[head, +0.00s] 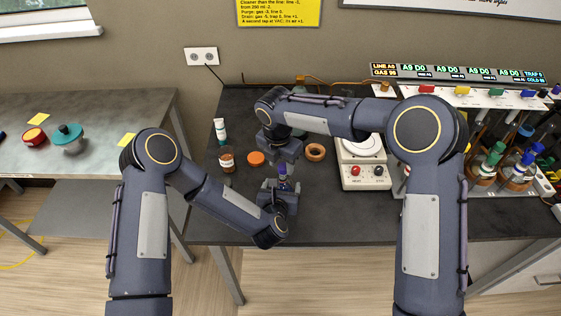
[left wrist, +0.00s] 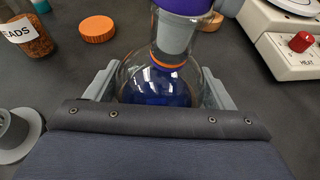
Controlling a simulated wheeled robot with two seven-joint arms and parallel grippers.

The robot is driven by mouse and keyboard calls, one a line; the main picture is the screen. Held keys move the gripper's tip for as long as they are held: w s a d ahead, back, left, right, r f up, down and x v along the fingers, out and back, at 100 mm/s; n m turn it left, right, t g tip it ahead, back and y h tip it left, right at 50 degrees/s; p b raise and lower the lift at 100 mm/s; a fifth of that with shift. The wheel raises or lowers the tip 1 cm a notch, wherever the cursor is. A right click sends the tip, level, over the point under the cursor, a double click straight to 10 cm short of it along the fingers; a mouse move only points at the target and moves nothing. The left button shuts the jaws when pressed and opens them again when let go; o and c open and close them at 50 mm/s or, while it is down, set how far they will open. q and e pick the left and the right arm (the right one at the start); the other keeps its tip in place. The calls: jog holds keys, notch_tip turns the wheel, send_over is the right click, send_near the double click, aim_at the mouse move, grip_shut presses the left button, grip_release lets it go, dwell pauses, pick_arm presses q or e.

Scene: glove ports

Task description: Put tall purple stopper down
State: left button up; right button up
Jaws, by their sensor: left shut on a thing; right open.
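My left gripper (head: 281,187) is shut on a round glass flask (left wrist: 133,75) with dark blue contents. The left wrist view shows its fingers on both sides of the bulb. The tall purple stopper (left wrist: 186,5) sits at the top of the flask's neck, cut off by the upper picture edge. In the head view the purple stopper (head: 283,169) shows small between my two grippers. My right gripper (head: 282,157) is open, just above the flask. Whether its fingers touch the stopper cannot be told.
An orange cap (head: 256,159), a jar of beads (head: 227,161) and a white tube (head: 220,130) stand left of the flask. An orange ring (head: 316,152) and a white hotplate (head: 361,174) are to the right. Glassware in a rack (head: 490,165) stands at far right.

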aim_at(279, 168)
pick_arm(q)
jog(key=shift+f, duration=0.3)
pick_arm(e)
notch_tip(279, 168, up, 12)
jog(key=s, duration=0.1)
jog(key=shift+s+a+r, duration=0.15)
jog(key=shift+a+r, duration=0.1)
jog(key=shift+a, duration=0.05)
jog(key=shift+d, duration=0.1)
pick_arm(q)
jog(key=shift+f, duration=0.1)
pick_arm(e)
jog(key=s+d+r+m+t+y, duration=0.1)
jog(key=s+d+r+m, duration=0.2)
jog(key=s+d+m, duration=0.4)
jog(key=s+d+r+m+y, duration=0.1)
jog(key=s+d+r+m, duration=0.1)
jog(key=s+d+m, duration=0.55)
pick_arm(q)
jog(key=shift+s, duration=0.1)
pick_arm(e)
jog(key=s+d+f+m+t+y, duration=0.1)
jog(key=s+d+f+m, duration=0.2)
jog(key=s+m, duration=0.4)
jog(key=s+d+f+m+t+y, duration=0.1)
jog(key=s+d+f+m+t, duration=0.1)
jog(key=s+m, duration=0.6)
jog(key=shift+d+f+m, duration=0.75)
jog(key=shift+d+f, duration=0.05)
jog(key=shift+f, duration=0.05)
